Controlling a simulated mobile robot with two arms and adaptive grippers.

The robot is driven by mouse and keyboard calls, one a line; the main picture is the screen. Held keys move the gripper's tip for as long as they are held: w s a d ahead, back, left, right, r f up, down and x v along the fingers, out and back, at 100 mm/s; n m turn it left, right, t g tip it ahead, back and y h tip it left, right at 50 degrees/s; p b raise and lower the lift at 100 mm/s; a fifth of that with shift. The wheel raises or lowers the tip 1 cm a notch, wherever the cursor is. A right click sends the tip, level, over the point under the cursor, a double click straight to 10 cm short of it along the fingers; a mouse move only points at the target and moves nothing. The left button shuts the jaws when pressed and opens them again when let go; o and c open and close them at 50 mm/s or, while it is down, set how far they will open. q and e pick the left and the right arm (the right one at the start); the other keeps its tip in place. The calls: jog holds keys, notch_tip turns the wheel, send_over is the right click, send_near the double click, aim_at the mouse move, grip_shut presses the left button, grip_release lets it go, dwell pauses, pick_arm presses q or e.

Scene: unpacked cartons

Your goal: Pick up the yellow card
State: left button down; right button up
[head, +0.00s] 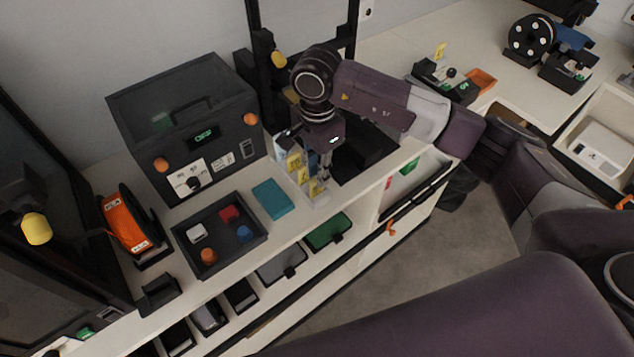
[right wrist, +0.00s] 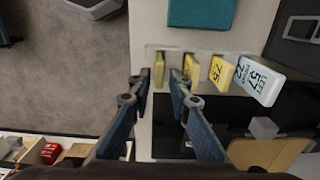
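Several upright cards stand in a row in a clear holder on the white counter. Yellow cards show in the head view, the front one (head: 316,187) nearest the counter's edge. In the right wrist view the end yellow card (right wrist: 159,70) is seen nearly edge-on, beside two more yellow cards (right wrist: 191,68) (right wrist: 220,71) and a white card (right wrist: 257,82) with printed numbers. My right gripper (right wrist: 160,84) points down at the row, its fingers apart on either side of the end yellow card in that view. Contact cannot be told. My left gripper is not in view.
A teal block (head: 270,198) lies beside the holder. A black frame (head: 253,50) rises behind. Bins (head: 328,232) sit below the counter edge.

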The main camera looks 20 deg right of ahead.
notch_tip(320, 180, down, 3)
jog(key=shift+s+f+p, duration=0.1)
jog(key=shift+s+p, duration=0.05)
jog(key=shift+p, duration=0.75)
jog(key=shift+f, duration=0.45)
grip_shut()
jog(key=shift+r, duration=0.15)
notch_tip(320, 180, up, 20)
jog(key=b, duration=0.5)
jog(key=shift+b, duration=0.3)
